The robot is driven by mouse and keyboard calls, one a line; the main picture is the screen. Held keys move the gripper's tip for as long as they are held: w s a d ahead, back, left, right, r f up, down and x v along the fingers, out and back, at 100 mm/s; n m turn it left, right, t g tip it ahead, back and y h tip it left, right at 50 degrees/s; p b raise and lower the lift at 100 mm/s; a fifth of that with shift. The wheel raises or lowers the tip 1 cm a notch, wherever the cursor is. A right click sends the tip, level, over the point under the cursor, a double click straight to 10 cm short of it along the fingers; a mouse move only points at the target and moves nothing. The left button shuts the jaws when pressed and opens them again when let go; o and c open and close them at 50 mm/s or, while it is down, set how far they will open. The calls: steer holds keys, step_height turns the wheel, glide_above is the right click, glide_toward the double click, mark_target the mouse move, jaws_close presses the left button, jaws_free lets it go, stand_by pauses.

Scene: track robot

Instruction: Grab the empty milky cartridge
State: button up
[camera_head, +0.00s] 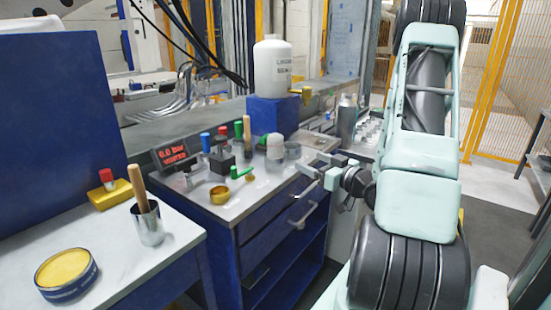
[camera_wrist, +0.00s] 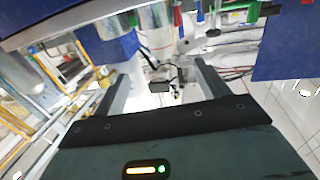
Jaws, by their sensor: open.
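A small milky-white, capped cylinder (camera_head: 275,146) stands upright on the top of the blue cabinet (camera_head: 222,208). A greyish translucent cup-like piece (camera_head: 292,150) stands just right of it. I cannot tell for sure which of these is the empty milky cartridge. My gripper (camera_head: 309,181) is at the right front edge of the cabinet top, to the right of both pieces and apart from them. It also shows in the wrist view (camera_wrist: 160,82), with its two fingers spread and nothing between them. The wrist view is tilted, and I cannot pick out the cartridge there.
A large white bottle (camera_head: 272,68) stands on a blue block (camera_head: 273,114) behind. A brass ring (camera_head: 220,195), a pressure display (camera_head: 174,155) and several colored-handled items crowd the cabinet top. A metal bottle (camera_head: 346,120) stands at the back right. The left bench holds a yellow tin (camera_head: 65,272).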

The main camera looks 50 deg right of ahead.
mark_target(281, 147)
steer(key=w, duration=0.5)
steer(key=w+d, duration=0.1)
steer(key=w, duration=0.4)
steer(key=w+p, duration=0.1)
steer(key=w, duration=0.5)
steer(key=shift+d+r, duration=0.1)
steer(key=shift+d, duration=0.3)
steer(key=c, duration=1.2)
